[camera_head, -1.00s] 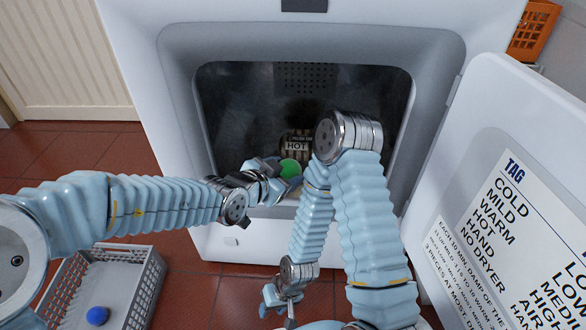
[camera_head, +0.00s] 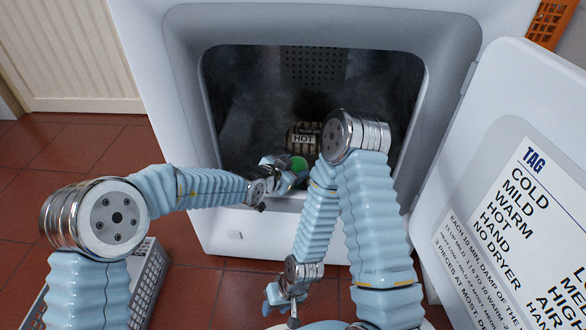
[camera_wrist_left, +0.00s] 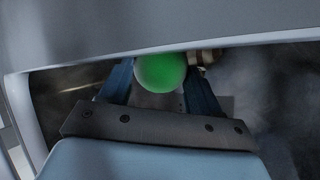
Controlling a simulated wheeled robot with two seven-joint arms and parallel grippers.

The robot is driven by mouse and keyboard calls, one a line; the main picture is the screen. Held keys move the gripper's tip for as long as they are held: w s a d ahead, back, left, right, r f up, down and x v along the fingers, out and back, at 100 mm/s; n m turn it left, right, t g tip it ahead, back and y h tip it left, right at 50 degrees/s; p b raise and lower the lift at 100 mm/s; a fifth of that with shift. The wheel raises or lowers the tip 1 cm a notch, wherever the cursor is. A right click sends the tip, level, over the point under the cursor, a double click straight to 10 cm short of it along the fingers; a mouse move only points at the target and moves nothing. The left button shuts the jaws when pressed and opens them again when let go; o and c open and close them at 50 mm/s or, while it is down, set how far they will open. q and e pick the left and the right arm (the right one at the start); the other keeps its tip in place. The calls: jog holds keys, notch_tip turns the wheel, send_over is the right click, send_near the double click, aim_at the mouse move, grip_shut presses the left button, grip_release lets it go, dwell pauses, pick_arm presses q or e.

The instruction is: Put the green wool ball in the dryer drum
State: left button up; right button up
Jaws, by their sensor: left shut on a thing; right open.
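The green wool ball (camera_head: 299,164) is held between the fingers of my left gripper (camera_head: 288,172), which is shut on it at the dryer's opening. In the left wrist view the ball (camera_wrist_left: 161,71) sits between the two fingers, its top close to the pale rim. The dryer drum (camera_head: 245,100) is dark, with a perforated back wall. A striped item (camera_head: 304,133) labelled HOT lies inside it, just behind the ball. My right gripper (camera_head: 287,304) is open and empty, low in front of the dryer.
The dryer door (camera_head: 490,180) stands open on the right, with a printed TAG chart on it. A grey basket (camera_head: 150,275) is on the red tiled floor at lower left, partly hidden by my left arm. An orange crate (camera_head: 549,22) is at the upper right.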

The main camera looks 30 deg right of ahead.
pick_arm(q)
jog(key=o, duration=1)
jog(key=shift+o, duration=0.2)
jog(key=shift+a+r, duration=0.1)
jog(key=shift+r, duration=0.1)
jog(key=p+v, duration=0.1)
jog(key=v, duration=1)
jog(key=shift+s+a+p, duration=0.2)
jog(key=shift+a+p, duration=0.15)
jog(key=shift+p, duration=0.05)
jog(key=shift+r, duration=0.1)
